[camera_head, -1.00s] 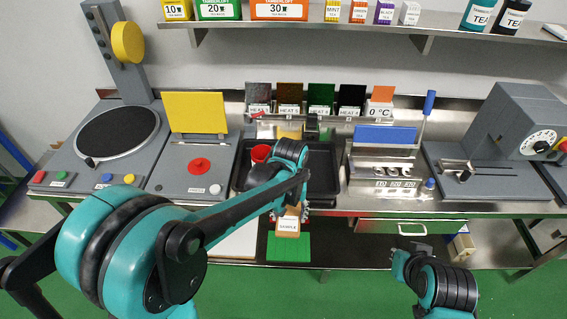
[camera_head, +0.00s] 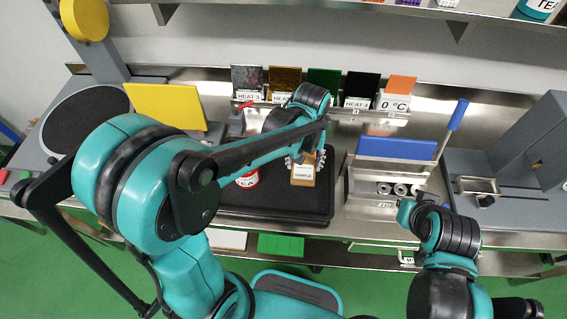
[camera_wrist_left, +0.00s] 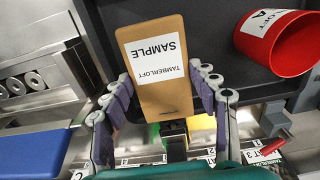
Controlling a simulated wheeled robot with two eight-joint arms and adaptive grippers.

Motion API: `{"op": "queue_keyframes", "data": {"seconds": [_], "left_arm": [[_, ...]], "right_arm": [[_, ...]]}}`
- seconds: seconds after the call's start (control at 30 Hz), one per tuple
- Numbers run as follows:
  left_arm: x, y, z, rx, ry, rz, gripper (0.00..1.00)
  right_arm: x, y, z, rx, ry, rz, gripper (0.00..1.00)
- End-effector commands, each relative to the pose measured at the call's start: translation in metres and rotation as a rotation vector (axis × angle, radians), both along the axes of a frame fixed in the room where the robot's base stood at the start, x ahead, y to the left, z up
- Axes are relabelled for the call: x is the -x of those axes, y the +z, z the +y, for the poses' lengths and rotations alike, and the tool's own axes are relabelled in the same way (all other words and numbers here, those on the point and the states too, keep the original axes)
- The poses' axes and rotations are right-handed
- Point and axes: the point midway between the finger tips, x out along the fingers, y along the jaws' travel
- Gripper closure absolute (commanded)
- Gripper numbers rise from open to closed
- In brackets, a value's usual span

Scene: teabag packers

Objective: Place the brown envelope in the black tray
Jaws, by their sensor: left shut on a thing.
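The brown envelope (camera_head: 304,174) has a white SAMPLE label and is gripped by my left gripper (camera_head: 303,159). In the left wrist view the brown envelope (camera_wrist_left: 158,83) stands between the two finger sets of my left gripper (camera_wrist_left: 163,98), which are shut on it. The black tray (camera_head: 275,212) lies on the counter, and the envelope is over it in the head view. I cannot tell whether the envelope touches the tray. My right gripper (camera_head: 410,206) is at the counter's front, right of the tray; its fingers are too unclear to tell their opening.
A red TEA cup (camera_head: 247,180) is in the tray, left of the envelope; it also shows in the left wrist view (camera_wrist_left: 277,40). A machine with a blue panel (camera_head: 396,148) stands right of the tray. Several HEAT plates line the back.

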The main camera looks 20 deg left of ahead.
Motion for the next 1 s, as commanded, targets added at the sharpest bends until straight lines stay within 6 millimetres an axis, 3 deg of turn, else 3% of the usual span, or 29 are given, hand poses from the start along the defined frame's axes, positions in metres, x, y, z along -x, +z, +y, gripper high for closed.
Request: {"op": "queue_keyframes", "data": {"seconds": [0.23, 0.7, 1.0], "left_arm": [[0.000, -0.046, 0.000, 0.000, 0.000, 0.000, 0.60], [0.000, -0.099, 0.000, 0.000, 0.000, 0.000, 0.60], [0.000, -0.100, 0.000, 0.000, 0.000, 0.000, 0.60]], "right_arm": [[0.000, -0.017, 0.000, 0.000, 0.000, 0.001, 1.00], [0.000, -0.034, 0.000, 0.000, 0.000, 0.000, 1.00], [0.000, -0.034, 0.000, 0.000, 0.000, 0.000, 1.00]]}}
